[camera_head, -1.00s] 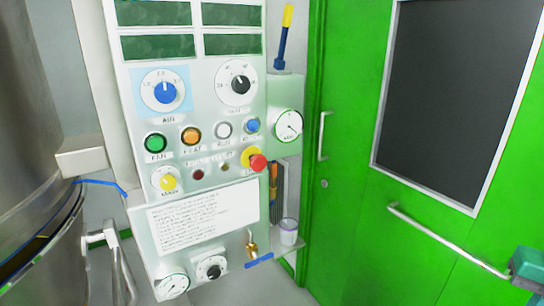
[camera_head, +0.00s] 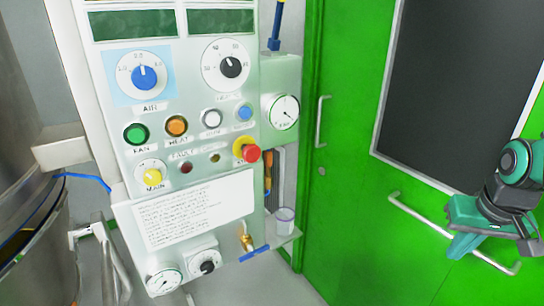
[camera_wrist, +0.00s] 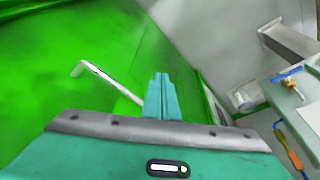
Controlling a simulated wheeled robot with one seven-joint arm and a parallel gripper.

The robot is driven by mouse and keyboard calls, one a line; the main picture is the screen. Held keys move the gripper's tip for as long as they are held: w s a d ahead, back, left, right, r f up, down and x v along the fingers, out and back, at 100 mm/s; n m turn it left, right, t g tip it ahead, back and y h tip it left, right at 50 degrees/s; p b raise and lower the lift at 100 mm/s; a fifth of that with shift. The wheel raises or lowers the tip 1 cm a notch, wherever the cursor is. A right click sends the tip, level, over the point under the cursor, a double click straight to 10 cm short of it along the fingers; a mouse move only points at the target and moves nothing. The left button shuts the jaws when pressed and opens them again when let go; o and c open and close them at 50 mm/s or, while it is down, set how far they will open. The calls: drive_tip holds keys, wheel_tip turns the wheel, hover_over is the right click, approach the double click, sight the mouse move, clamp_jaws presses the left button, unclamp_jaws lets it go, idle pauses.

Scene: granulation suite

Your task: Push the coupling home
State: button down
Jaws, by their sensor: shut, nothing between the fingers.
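A brass fitting with a blue lever (camera_head: 248,243) sits at the lower right of the white control panel; it also shows at the right of the wrist view (camera_wrist: 288,76). I cannot tell whether this fitting is the coupling, and no loose coupling is plain to see. My teal gripper (camera_head: 459,250) is at the right of the head view, in front of the green door and well apart from the panel. In the wrist view its fingers (camera_wrist: 160,84) are shut together with nothing between them.
The control panel (camera_head: 195,205) carries knobs, lamps, gauges and a red stop button (camera_head: 251,153). A small cup (camera_head: 284,220) stands on a shelf beside it. The green door (camera_head: 345,230) has a long bar handle (camera_head: 425,222). A steel vessel (camera_head: 30,230) stands at the left.

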drive_tip(key=w+a+n+t, duration=0.1)
drive_tip(key=w+a+t, duration=0.25)
drive_tip(key=w, duration=0.45)
drive_tip(key=w+a+n+t+y, duration=0.1)
drive_tip(key=w+a+t, duration=0.1)
drive_tip(key=w+a, duration=0.45)
drive_tip(key=w+a+n+t, duration=0.1)
drive_tip(key=w+a+t, duration=0.15)
drive_tip(key=w, duration=0.65)
drive_tip(key=n+t+y, duration=0.7)
drive_tip(key=y, duration=0.5)
approach(268, 158)
wheel_tip(268, 158, up, 2)
drive_tip(key=s, duration=0.1)
drive_tip(key=x, duration=0.8)
drive_tip(key=shift+w+r, duration=0.35)
drive_tip(key=shift+r, duration=0.15)
